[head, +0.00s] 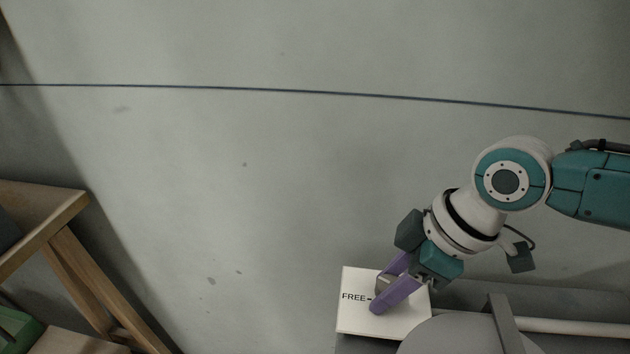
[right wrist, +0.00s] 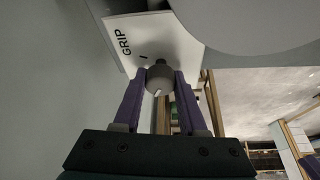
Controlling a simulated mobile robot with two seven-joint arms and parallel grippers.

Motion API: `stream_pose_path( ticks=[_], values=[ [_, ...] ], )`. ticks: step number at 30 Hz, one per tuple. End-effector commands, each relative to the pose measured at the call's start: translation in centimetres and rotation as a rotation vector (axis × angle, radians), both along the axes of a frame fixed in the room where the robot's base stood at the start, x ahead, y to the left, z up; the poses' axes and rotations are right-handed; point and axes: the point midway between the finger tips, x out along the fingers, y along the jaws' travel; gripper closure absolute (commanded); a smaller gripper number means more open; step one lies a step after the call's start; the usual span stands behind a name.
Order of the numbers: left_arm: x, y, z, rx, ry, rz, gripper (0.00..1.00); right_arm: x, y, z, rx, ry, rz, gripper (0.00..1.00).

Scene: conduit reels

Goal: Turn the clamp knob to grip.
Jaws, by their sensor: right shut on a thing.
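The clamp knob (right wrist: 160,78) is a small grey round knob with a short white mark on its face. It stands on a white plate (head: 352,318), which reads "FREE" at its left in the head view. The plate (right wrist: 180,30) shows "GRIP" and a short tick in the right wrist view. My right gripper (head: 379,298) is shut on the knob, one purple finger on each side, as the right wrist view (right wrist: 160,85) shows. Which word the white mark points to, I cannot tell. My left gripper is in neither view.
A large grey rounded body (head: 445,335) stands right beside the plate, with a grey upright bar (head: 505,322) and a pale rod (head: 570,327). A wooden trestle (head: 70,250) is at the left. A thin dark line (head: 300,92) crosses the grey surface. The middle is clear.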

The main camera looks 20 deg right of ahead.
Motion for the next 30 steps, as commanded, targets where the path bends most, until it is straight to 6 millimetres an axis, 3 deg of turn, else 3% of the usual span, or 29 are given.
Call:
stream_pose_path(
  ticks=[1,12,21,30],
  values=[
    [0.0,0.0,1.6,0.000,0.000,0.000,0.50,-0.1,0.2,0.8,0.004,0.003,-0.045,1.00],
    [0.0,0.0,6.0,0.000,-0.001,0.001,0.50,-0.1,0.2,0.6,0.004,0.003,-0.396,1.00],
    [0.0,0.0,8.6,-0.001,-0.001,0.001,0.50,0.0,0.3,0.4,0.005,0.004,-0.681,1.00],
    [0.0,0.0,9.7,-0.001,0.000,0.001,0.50,0.0,0.3,0.2,0.006,0.003,-0.966,1.00]
  ],
)
